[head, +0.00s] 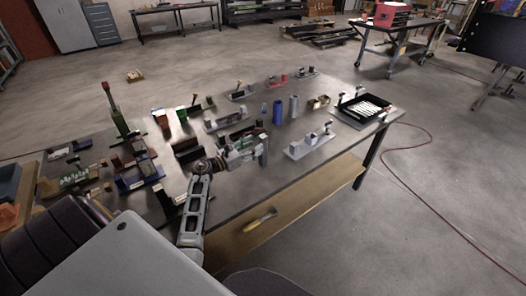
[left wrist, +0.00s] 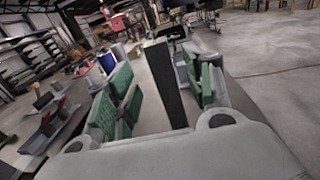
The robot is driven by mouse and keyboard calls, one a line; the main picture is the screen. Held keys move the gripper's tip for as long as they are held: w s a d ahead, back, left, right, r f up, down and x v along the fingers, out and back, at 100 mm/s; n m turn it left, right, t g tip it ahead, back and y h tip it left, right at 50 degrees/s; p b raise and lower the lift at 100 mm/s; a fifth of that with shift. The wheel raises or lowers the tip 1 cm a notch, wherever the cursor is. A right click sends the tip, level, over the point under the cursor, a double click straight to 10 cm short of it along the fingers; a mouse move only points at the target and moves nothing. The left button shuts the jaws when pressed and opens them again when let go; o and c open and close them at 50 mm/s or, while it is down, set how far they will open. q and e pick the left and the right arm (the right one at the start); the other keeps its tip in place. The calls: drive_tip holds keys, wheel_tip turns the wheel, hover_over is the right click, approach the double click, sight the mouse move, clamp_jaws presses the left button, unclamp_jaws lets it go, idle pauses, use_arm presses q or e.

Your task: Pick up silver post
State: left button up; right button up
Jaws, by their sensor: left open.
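The silver post (head: 263,151) stands upright near the table's front edge, at the fingertips of my left gripper (head: 254,149). The fingers are open, and a gap shows on both sides of the post. The post's foot is hidden in the left wrist view. My right gripper is not in view.
A grey fixture plate (head: 310,146) with small uprights lies right of the post. A blue cylinder (head: 277,113) and a grey cylinder (head: 293,106) stand behind. A black tray (head: 346,117) with white rods sits at the right end. Several fixtures crowd the table's left half.

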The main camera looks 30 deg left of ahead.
sight(260, 141)
use_arm(q)
drive_tip(key=shift+w+d, duration=0.1)
drive_tip(key=shift+w, duration=0.2)
drive_tip(key=shift+w+d+r+p, duration=0.3)
drive_tip(key=shift+w+p, duration=0.1)
drive_tip(key=shift+w, duration=0.25)
drive_tip(key=shift+w+d+r+p, duration=0.25)
drive_tip(key=shift+w+p, duration=0.15)
drive_tip(key=shift+w, duration=0.25)
drive_tip(key=shift+x, duration=1.1)
drive_tip(key=shift+f, duration=0.15)
clamp_jaws()
